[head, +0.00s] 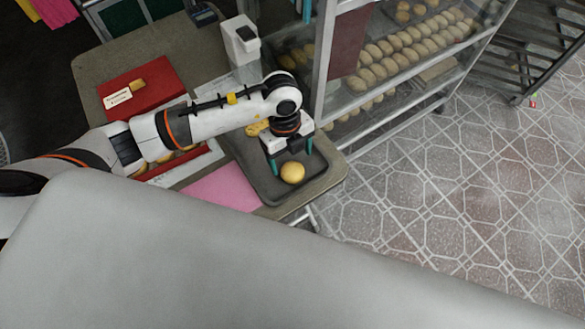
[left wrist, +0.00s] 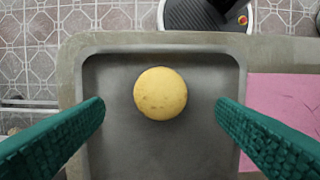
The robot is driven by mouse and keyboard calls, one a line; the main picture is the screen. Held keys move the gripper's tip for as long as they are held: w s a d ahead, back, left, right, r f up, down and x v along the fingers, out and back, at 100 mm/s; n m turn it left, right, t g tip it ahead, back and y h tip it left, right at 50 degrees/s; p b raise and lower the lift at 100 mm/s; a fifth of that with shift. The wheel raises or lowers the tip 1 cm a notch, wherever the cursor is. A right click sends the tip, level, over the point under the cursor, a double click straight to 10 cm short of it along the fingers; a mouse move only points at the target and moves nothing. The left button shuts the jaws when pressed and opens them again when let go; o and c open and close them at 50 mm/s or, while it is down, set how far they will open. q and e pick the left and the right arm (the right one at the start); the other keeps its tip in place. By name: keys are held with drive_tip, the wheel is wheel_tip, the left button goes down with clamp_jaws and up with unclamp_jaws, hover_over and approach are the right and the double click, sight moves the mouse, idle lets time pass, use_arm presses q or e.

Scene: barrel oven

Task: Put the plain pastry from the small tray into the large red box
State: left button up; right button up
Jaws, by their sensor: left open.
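The plain pastry (head: 292,172) is a round, pale yellow bun near the front end of the small dark tray (head: 265,187). In the left wrist view the pastry (left wrist: 161,93) lies on the grey tray (left wrist: 205,68), ahead of and between my two green fingers. My left gripper (head: 290,172) is open and points down over the tray, with nothing between its fingers. Another yellow pastry (head: 257,128) lies at the tray's far end, partly hidden by my arm. The large red box (head: 150,78) stands at the table's left, with a small pastry and a label on its lid. My right gripper is not in view.
A pink sheet (head: 222,188) lies beside the tray. A second red container with pastries is partly behind my forearm. A white dispenser (head: 240,42) stands behind the tray. A glass rack of buns (head: 400,50) stands close on the right. Tiled floor is free beyond the table.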

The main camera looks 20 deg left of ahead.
sight(292, 169)
use_arm(q)
drive_tip(key=f, duration=0.4)
drive_tip(key=shift+s+d+f+p, duration=0.2)
drive_tip(key=shift+s+d+p, duration=0.1)
drive_tip(key=shift+p, duration=0.1)
drive_tip(key=shift+f, duration=0.35)
drive_tip(key=shift+c, duration=0.3)
drive_tip(key=c, duration=0.9)
drive_tip(key=shift+c, duration=0.6)
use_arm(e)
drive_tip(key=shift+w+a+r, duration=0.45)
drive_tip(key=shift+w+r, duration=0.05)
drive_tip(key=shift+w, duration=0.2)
use_arm(q)
drive_tip(key=shift+w, duration=0.1)
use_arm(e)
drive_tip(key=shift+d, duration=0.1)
